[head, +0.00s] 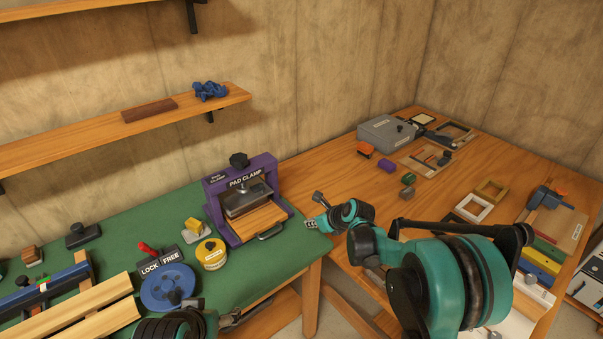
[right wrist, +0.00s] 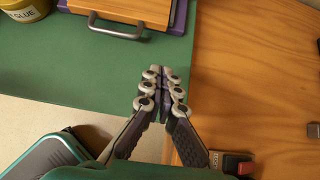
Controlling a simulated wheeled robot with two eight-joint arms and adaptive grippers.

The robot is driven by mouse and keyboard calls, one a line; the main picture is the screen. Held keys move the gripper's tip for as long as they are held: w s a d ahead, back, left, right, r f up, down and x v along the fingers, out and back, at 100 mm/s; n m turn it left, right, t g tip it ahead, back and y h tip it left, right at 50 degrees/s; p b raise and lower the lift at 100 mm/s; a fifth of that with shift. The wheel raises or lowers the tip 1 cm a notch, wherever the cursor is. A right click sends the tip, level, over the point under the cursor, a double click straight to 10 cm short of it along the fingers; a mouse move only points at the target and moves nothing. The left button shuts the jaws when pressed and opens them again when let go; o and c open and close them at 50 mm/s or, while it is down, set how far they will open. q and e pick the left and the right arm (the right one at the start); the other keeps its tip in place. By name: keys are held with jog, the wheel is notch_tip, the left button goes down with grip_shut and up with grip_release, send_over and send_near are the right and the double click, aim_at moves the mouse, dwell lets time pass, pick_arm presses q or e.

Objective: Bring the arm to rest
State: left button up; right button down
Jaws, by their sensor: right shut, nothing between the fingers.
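My right gripper (head: 311,224) is teal and dark with pale knuckled fingers. It hangs over the corner where the green mat meets the wooden bench, just right of the purple pad clamp (head: 213,187). In the right wrist view its fingers (right wrist: 165,75) are closed together with nothing between them, above the green mat's edge and apart from the clamp handle (right wrist: 115,25). Part of my left arm, with a dark gripper (head: 232,317), shows low at the bottom edge; its fingers are too unclear to read.
The green-topped bench (head: 120,220) holds a yellow glue tin (head: 211,254), a blue disc (head: 168,287) and a LOCK/FREE block (head: 160,263). The wooden bench (head: 340,170) carries a grey box (head: 386,133), frames and small coloured blocks. A shelf (head: 60,142) hangs on the wall.

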jog(key=s+d+r+n+h, duration=0.1)
jog(key=s+d+r+n, duration=0.2)
jog(key=s+r+n, duration=0.35)
jog(key=s+d+r+n+h, duration=0.2)
jog(key=s+d+r+n, duration=0.1)
jog(key=s+n, duration=0.5)
jog(key=s+d+n+h, duration=0.1)
jog(key=s+d+n, duration=0.2)
jog(key=s+n, duration=0.4)
jog(key=s+d+f+n+h, duration=0.1)
jog(key=s+d+n, duration=0.2)
jog(key=s+n, duration=0.4)
jog(key=s, duration=0.5)
jog(key=shift+s+f, duration=0.15)
jog(key=shift+f, duration=0.05)
